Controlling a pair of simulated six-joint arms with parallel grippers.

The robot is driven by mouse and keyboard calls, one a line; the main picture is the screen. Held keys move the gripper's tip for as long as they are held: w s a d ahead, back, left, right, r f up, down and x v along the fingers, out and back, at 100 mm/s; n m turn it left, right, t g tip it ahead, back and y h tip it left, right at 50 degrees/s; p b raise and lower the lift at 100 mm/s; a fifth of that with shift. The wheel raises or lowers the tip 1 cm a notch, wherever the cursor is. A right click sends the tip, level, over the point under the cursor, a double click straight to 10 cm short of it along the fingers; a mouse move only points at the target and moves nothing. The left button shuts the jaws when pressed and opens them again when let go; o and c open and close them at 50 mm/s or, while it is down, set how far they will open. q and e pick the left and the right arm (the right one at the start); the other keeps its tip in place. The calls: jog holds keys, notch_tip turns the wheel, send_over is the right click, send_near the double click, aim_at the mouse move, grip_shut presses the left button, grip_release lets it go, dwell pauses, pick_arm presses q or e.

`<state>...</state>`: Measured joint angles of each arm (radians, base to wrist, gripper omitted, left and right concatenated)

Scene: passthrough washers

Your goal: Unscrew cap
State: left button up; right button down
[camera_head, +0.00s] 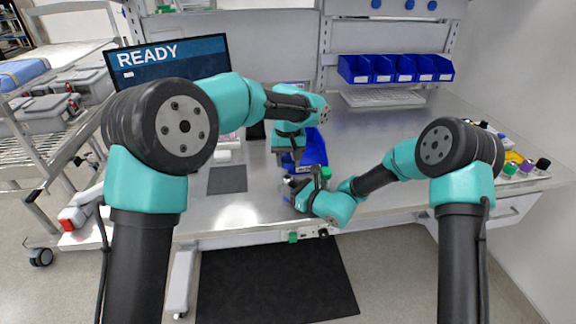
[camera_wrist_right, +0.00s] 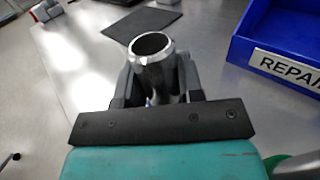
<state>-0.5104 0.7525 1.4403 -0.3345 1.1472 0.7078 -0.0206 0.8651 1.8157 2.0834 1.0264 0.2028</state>
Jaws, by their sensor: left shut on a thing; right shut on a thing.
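In the right wrist view a metal cylinder (camera_wrist_right: 151,47) stands up between the fingers of my right gripper (camera_wrist_right: 157,82). Its round top rim faces the camera, with a dark hollow inside and no cap on it. The right gripper is shut on this cylinder. In the head view my right gripper (camera_head: 302,181) is low over the bench, just below my left gripper (camera_head: 295,159). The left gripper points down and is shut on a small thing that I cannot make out. The left gripper does not show in the right wrist view. I cannot pick out the cap.
A blue bin labelled REPAIR (camera_wrist_right: 284,30) stands close by at the right, also behind the grippers in the head view (camera_head: 315,150). A dark mat (camera_head: 227,179) lies to the left. A green object (camera_wrist_right: 298,166) is near the right gripper. Blue bins (camera_head: 395,68) line the back.

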jog(key=c, duration=0.7)
grip_release()
jog(key=shift+d, duration=0.1)
jog(key=v, duration=1.2)
jog(key=shift+s, duration=0.1)
